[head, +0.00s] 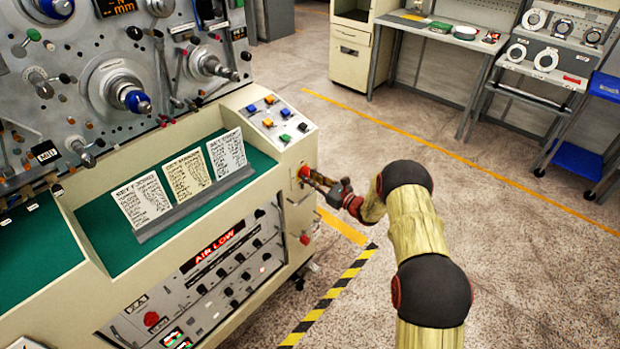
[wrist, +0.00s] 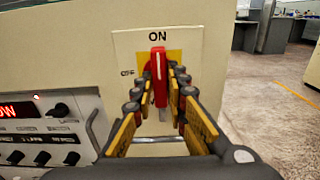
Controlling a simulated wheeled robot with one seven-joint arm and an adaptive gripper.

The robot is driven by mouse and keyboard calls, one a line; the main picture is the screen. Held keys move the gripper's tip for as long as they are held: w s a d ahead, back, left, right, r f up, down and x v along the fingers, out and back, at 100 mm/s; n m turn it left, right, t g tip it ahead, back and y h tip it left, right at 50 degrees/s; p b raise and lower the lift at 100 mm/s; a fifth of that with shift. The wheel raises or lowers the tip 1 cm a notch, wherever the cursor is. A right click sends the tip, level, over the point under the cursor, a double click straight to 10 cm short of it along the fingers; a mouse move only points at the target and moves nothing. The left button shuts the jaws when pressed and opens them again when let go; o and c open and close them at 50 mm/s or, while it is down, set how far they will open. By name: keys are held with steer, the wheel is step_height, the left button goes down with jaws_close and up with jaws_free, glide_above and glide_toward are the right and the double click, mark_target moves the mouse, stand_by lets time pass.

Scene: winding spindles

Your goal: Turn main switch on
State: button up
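The main switch has a red handle (wrist: 158,78) on a yellow patch of a pale plate (wrist: 190,50). In the wrist view the handle stands upright, its top pointing at the word ON; OFF is printed to its left. My gripper (wrist: 160,72) has one yellow-padded finger on each side of the handle, closed in close around it. In the head view my gripper (head: 318,180) is at the red switch (head: 304,172) on the end face of the cream machine (head: 300,155). The fingertips partly cover the handle's sides.
A sloped button panel (head: 280,118) sits just above the switch. A lit AIR LOW display (head: 213,247) is on the machine's front. A striped floor line (head: 335,290) runs beside the machine. Open floor lies to the right, before a workbench (head: 440,40).

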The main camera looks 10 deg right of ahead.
steer(key=o, duration=0.4)
steer(key=v, duration=1.2)
stand_by(0.3)
